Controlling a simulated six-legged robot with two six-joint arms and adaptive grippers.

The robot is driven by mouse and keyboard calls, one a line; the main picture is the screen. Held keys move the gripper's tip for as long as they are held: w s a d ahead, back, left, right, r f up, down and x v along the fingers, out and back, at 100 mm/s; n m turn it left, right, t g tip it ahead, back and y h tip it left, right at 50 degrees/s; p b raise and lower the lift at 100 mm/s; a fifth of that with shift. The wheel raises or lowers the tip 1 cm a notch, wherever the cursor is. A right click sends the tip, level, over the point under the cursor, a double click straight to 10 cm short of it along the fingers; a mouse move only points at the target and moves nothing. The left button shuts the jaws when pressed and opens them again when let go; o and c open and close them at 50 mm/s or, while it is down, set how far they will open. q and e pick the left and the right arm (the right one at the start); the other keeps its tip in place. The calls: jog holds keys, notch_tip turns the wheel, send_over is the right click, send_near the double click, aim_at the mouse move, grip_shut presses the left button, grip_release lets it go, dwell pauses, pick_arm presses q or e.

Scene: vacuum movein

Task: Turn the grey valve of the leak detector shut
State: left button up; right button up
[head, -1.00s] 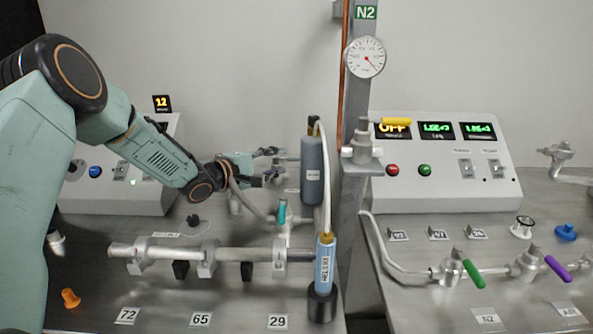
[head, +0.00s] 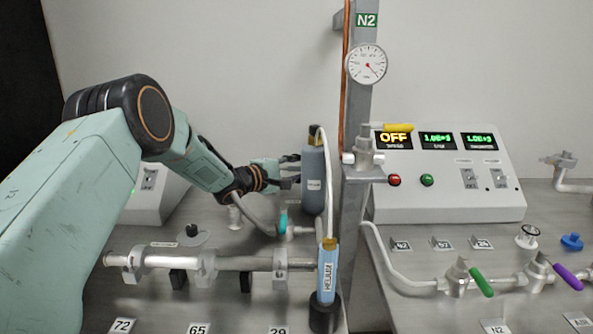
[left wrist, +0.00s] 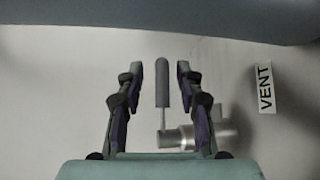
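The grey valve shows in the left wrist view as a slim grey handle (left wrist: 162,85) on a thin stem above a metal pipe body (left wrist: 195,138). My left gripper (left wrist: 160,80) is open, with one finger on each side of the handle and a visible gap to both. In the head view my left gripper (head: 291,170) is at the back of the left bench, beside the grey bottle (head: 313,180). The valve is hidden there behind my gripper and the bottle. My right gripper is not in view.
A VENT label (left wrist: 265,88) lies right of the valve. A teal-handled valve (head: 283,222), a horizontal metal pipe (head: 235,263) and a blue helium cylinder (head: 327,275) stand in front. A grey post (head: 355,250) with a gauge (head: 367,64) rises right of the bottle.

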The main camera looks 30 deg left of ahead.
pick_arm(q)
jog(key=shift+w+f, duration=0.15)
jog(key=shift+w, duration=0.05)
jog(key=shift+c, duration=0.2)
jog(key=shift+f, duration=0.1)
jog(key=shift+c, duration=0.8)
jog(key=shift+s+r, duration=0.1)
jog(key=shift+r, duration=0.1)
grip_shut()
